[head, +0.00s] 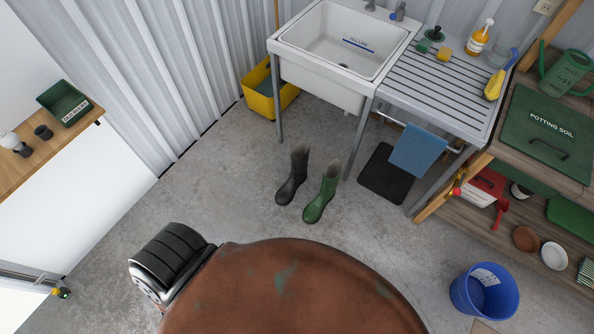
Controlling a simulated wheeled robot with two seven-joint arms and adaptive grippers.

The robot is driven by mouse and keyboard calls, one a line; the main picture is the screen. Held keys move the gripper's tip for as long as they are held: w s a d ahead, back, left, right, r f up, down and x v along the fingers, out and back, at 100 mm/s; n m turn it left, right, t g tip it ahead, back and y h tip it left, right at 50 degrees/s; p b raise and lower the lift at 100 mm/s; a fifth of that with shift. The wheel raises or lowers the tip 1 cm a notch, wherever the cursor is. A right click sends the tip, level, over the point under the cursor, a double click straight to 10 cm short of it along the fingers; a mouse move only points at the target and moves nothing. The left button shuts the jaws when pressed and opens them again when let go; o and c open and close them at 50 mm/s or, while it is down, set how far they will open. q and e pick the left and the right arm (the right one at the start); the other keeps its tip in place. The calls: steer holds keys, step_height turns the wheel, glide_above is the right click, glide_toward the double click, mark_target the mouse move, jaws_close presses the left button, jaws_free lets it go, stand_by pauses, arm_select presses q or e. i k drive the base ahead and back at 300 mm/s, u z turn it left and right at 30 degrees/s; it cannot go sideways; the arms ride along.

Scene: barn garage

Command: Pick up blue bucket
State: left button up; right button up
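The blue bucket (462,297) is at the lower right of the head view, upright on the concrete floor. Its open top faces up toward me, and a white label shows on its inner wall. I see nothing inside it, though part of its bottom is in shadow. Nothing touches its rim. Neither of my grippers is in this view, so I see no gripper near the bucket.
A wooden shelf unit (432,206) with pots and tools stands right, beyond the bucket. Black (292,180) and green (322,196) boots stand before the sink (355,75). A rust-brown rounded surface (290,295), unidentified, fills the bottom middle. Floor left of the bucket is clear.

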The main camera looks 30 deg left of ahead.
mark_target(488, 291)
steer(key=z, duration=1.75)
steer(key=i, duration=1.45)
steer(key=u, duration=0.55)
